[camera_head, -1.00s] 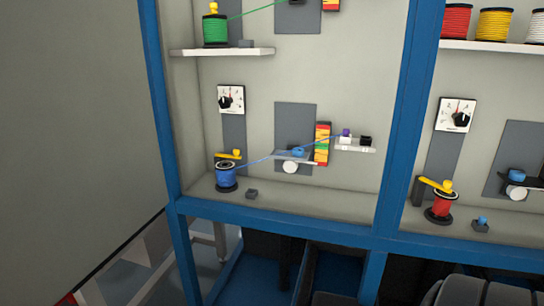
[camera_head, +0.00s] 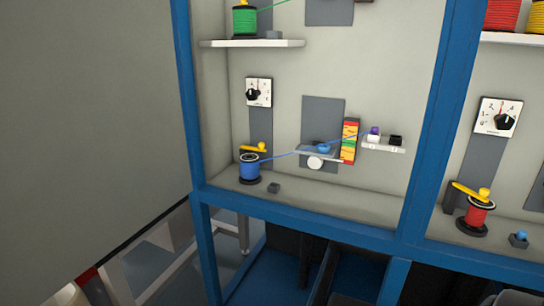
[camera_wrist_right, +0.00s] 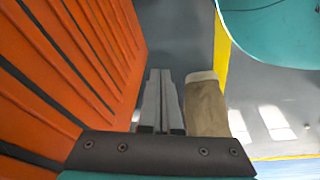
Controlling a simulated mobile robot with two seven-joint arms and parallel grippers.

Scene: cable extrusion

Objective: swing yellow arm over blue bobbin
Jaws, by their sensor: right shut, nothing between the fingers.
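The blue bobbin (camera_head: 249,170) stands upright on the lower left shelf in the head view, with a blue thread running from it up to the right. The yellow arm (camera_head: 253,148) is just behind and above the bobbin, roughly level, with a round yellow knob at its right end. Its tip appears apart from the bobbin's top, though the exact gap is hard to tell. My right gripper (camera_wrist_right: 160,100) shows in the right wrist view with its fingers together and empty, away from the bobbin. Neither gripper shows in the head view.
A dial (camera_head: 258,92) hangs above the bobbin and a small dark block (camera_head: 273,188) sits beside it. A blue frame post (camera_head: 440,120) separates this bay from one with a red bobbin (camera_head: 475,215). An orange slatted surface (camera_wrist_right: 80,60) is close to my right gripper.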

